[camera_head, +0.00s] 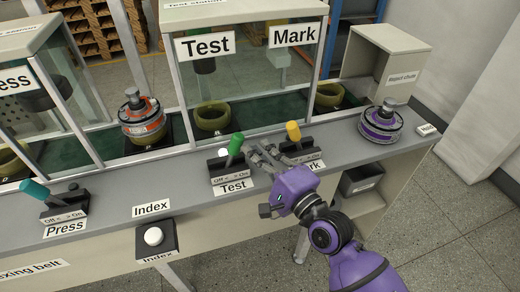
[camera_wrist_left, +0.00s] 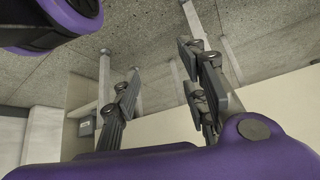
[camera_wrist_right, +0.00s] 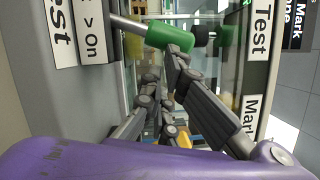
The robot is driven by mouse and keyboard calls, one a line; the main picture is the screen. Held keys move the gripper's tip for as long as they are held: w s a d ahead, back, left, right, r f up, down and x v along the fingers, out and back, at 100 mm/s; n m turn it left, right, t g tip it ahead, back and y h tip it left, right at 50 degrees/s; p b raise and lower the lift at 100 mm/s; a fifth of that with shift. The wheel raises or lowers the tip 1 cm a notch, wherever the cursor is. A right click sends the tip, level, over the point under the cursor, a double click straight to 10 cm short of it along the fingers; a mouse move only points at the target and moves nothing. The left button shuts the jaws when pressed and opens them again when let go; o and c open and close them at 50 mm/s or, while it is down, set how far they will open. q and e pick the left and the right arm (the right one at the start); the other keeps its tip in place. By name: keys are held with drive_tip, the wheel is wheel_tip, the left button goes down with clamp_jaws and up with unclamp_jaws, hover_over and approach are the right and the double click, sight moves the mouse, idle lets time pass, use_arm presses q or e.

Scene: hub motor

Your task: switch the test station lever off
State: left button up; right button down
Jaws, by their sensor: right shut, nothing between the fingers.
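The test station lever has a green handle (camera_head: 236,143) on a dark base above the "Test" label. It tilts to the right, toward the "On" side of its Off/On plate (camera_head: 230,180). My right gripper (camera_head: 258,152) is shut and empty just right of the green handle. In the right wrist view the handle (camera_wrist_right: 170,36) lies just beyond the fingertips (camera_wrist_right: 165,75); I cannot tell whether they touch it. My left gripper (camera_wrist_left: 158,62) is open and empty; it does not show in the head view.
The yellow Mark lever (camera_head: 293,131) stands close behind my right gripper. The teal Press lever (camera_head: 35,189) and white Index button (camera_head: 153,236) are at the left. A purple hub motor (camera_head: 381,123) sits at the right. Glazed station frames (camera_head: 250,130) rise behind the levers.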

sight(233, 142)
drive_tip(key=shift+a+r+n+p, duration=0.2)
drive_tip(key=shift+r+n+p, duration=0.2)
drive_tip(key=shift+p, duration=0.4)
drive_tip(key=shift+s+a+r+n+p, duration=0.2)
drive_tip(key=shift+r+n+p, duration=0.15)
drive_tip(key=shift+p, duration=0.4)
drive_tip(key=a+r+n+p, duration=0.1)
drive_tip(key=p, duration=0.1)
drive_tip(key=n+g+p, duration=0.1)
drive_tip(key=p, duration=0.2)
drive_tip(key=shift+s+a+r+n+h, duration=0.15)
drive_tip(key=shift+a+r+n+h, duration=0.15)
drive_tip(key=shift+a+r+n, duration=0.1)
drive_tip(key=shift+s+a+r+n+h+p, duration=0.1)
drive_tip(key=shift+s+a+n+h+p, duration=0.15)
drive_tip(key=shift+a+n+p, duration=0.55)
use_arm(q)
wheel_tip(233, 142, up, 11)
drive_tip(key=w+a+t+p, duration=0.1)
drive_tip(key=w, duration=0.1)
drive_tip(key=shift+w+f, duration=0.15)
drive_tip(key=shift+w, duration=0.1)
use_arm(e)
drive_tip(key=shift+s+a, duration=0.1)
use_arm(q)
drive_tip(key=shift+w+p, duration=0.15)
drive_tip(key=shift+p, duration=0.15)
use_arm(e)
drive_tip(key=shift+a, duration=0.15)
